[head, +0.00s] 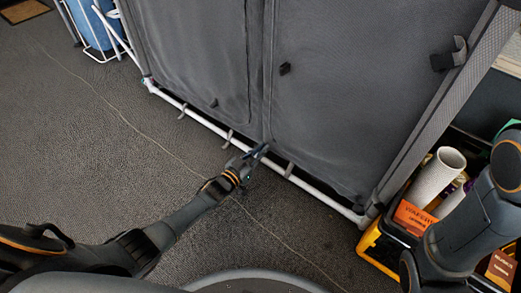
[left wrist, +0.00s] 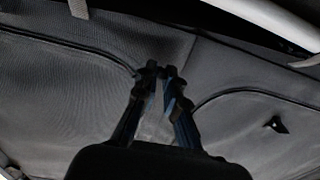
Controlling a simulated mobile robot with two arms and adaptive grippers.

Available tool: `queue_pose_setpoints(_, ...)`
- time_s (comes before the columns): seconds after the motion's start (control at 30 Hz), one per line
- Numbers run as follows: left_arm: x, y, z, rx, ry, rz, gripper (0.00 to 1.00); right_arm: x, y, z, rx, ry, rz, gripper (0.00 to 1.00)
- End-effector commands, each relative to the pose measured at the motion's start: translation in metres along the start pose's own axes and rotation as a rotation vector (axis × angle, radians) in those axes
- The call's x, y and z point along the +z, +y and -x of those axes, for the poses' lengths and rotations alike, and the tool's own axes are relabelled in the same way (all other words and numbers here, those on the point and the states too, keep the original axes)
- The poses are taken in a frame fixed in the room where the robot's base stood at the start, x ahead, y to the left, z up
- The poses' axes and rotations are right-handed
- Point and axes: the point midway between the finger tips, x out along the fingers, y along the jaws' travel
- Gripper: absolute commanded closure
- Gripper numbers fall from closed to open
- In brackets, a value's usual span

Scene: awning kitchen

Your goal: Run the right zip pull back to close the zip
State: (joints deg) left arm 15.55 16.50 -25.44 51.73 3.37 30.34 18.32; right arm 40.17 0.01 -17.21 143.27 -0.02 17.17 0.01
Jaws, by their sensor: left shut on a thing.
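A dark grey fabric panel (head: 345,110) with two door outlines stands in front of me. Its zip seams also show in the left wrist view (left wrist: 70,45), curving in from both sides. My left gripper (head: 260,150) is at the panel's lower edge, just above the white bottom bar. In the left wrist view its fingers (left wrist: 160,70) are close together where the left-hand seam ends; the right zip pull between them is hidden. One small dark tab (head: 213,103) is on the left door and another (head: 284,69) on the right one. My right gripper is out of view.
The white bottom bar (head: 315,190) runs along the panel, with grey straps on it. A yellow crate (head: 368,240) with a white tube (head: 437,175) stands at the right. A white rack (head: 105,50) stands top left. The left floor is mostly clear.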

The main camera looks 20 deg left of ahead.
Motion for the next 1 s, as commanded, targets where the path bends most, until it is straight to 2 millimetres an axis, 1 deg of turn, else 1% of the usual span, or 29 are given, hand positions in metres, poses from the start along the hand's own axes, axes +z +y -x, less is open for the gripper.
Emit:
queue_pose_setpoints(0.03,0.005,-0.001,0.002,-0.003,-0.013,0.000,1.00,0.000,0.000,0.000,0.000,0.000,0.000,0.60)
queue_pose_setpoints(0.1,0.006,-0.001,0.002,-0.003,-0.014,0.000,1.00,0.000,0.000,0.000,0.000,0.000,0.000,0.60)
queue_pose_setpoints(0.13,0.006,-0.001,0.002,-0.004,-0.015,0.000,0.88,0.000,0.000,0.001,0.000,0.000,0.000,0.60)
queue_pose_setpoints(0.23,0.005,-0.001,0.002,-0.003,-0.013,0.000,0.68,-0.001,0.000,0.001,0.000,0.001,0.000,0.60)
queue_pose_setpoints(0.53,0.003,0.000,0.001,-0.002,-0.008,0.000,0.67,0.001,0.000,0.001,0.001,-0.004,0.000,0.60)
queue_pose_setpoints(0.67,0.004,-0.001,0.009,-0.002,-0.009,0.000,0.67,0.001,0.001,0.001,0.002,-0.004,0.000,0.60)
queue_pose_setpoints(0.77,0.004,0.000,0.022,-0.001,-0.009,0.000,0.67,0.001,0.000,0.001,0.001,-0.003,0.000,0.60)
queue_pose_setpoints(1.0,0.004,0.000,0.073,-0.002,-0.012,0.000,0.67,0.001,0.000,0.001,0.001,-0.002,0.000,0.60)
